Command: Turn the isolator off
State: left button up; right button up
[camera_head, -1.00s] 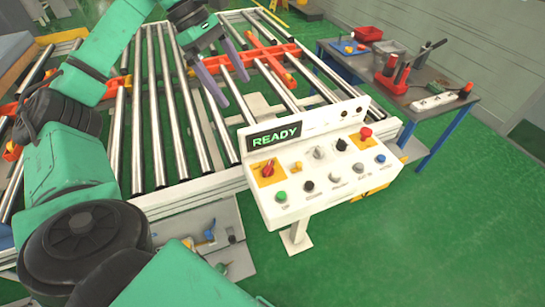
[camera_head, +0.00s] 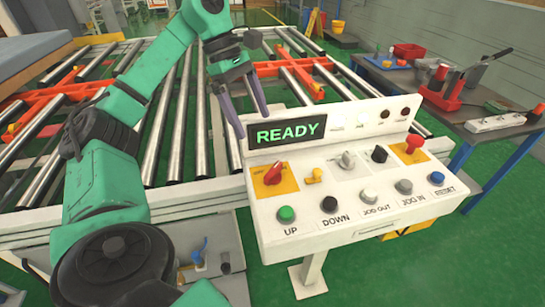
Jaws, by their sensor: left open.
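The white control console (camera_head: 345,238) stands on a post at the right of centre. Its screen (camera_head: 287,132) reads READY. The isolator, a red rotary handle (camera_head: 273,173) on a yellow plate, is on the left of the panel; its handle is tilted, and the plate lettering is too small to read fully. My left gripper (camera_head: 252,122) is open and empty, its two purple fingers pointing down beside the screen's upper left, above and behind the isolator and apart from it. My right gripper is not in view.
The panel also has a red button (camera_head: 412,148) on yellow, a yellow switch (camera_head: 314,176), black and grey knobs, and a lower row of coloured buttons. Roller conveyors (camera_head: 172,120) lie behind. A grey tool table (camera_head: 480,115) stands at the right. Green floor is clear in front.

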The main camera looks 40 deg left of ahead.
pick_arm(q)
jog(key=b, duration=0.6)
send_over(272, 168)
jog(key=a, duration=0.3)
jog(key=f, duration=0.7)
jog(key=shift+s+d+f, duration=0.1)
jog(key=shift+s+f, duration=0.05)
jog(key=shift+s, duration=0.15)
jog(key=b+x, duration=0.1)
jog(key=x, duration=0.3)
jog(key=shift+w+d+f+b, duration=0.15)
jog(key=shift+d+f+b, duration=0.05)
jog(key=shift+b, duration=0.2)
jog(key=shift+d+f, duration=0.3)
jog(key=shift+f, duration=0.15)
jog(key=c, duration=1.1)
jog(key=shift+c, duration=0.2)
